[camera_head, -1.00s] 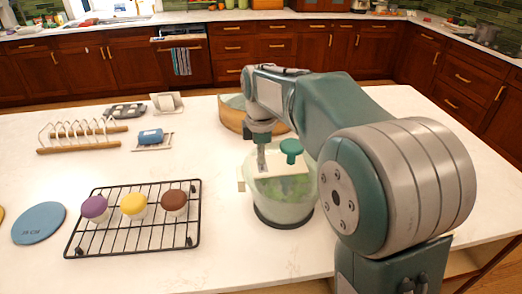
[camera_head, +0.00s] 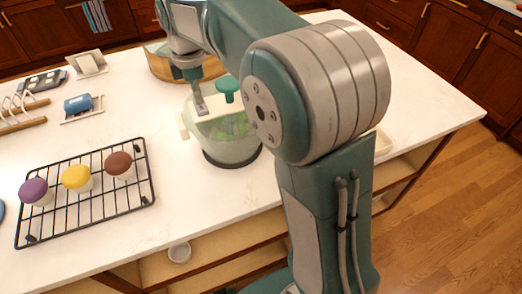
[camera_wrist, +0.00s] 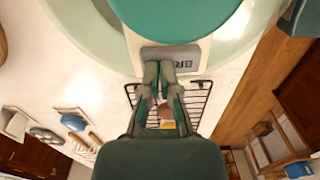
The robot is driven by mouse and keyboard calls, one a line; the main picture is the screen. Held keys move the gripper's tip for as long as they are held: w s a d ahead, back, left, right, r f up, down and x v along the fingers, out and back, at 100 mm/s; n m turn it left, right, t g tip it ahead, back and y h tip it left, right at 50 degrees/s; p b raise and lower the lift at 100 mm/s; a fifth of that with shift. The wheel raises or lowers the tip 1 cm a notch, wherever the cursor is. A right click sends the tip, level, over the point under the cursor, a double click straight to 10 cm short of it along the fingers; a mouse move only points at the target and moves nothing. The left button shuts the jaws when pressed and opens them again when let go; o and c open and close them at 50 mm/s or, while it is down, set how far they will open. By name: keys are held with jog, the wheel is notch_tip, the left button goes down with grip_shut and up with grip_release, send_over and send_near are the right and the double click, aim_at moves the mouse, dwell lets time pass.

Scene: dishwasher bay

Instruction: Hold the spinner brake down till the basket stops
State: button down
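The salad spinner (camera_head: 232,153) is a pale translucent bowl on the counter with green contents showing inside. A green knob (camera_head: 228,86) stands on its white lid bar (camera_head: 222,108). My gripper (camera_head: 202,110) points down at the left part of this bar. In the wrist view, my gripper (camera_wrist: 159,68) has its fingers together with nothing between them. Their tips are at the grey brake pad (camera_wrist: 170,57), whose lettering is partly hidden and reads "BR". They appear to touch it; how far it is pressed, and whether the basket turns, I cannot tell.
A black wire rack (camera_head: 88,190) with purple, yellow and brown topped items stands at the left. A wooden-sided round bowl (camera_head: 165,68) is close behind the spinner. A blue item on a small tray (camera_head: 82,115) lies farther left. The white counter (camera_head: 150,120) between them is clear.

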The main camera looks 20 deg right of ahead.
notch_tip(320, 180, up, 14)
jog(key=s+d+f+m+t, duration=0.2)
jog(key=s+m, duration=0.3)
jog(key=s, duration=0.2)
jog(key=s+d+f+m+t, duration=0.1)
jog(key=s+d+f+m, duration=0.15)
jog(key=s+m, duration=0.35)
jog(key=s+d+f+m+t, duration=0.2)
jog(key=s+f+m, duration=0.5)
jog(key=s, duration=0.5)
notch_tip(320, 180, down, 3)
jog(key=shift+d+r+t, duration=0.15)
jog(key=shift+d+t, duration=0.2)
jog(key=shift+t, duration=0.05)
dwell(1.4)
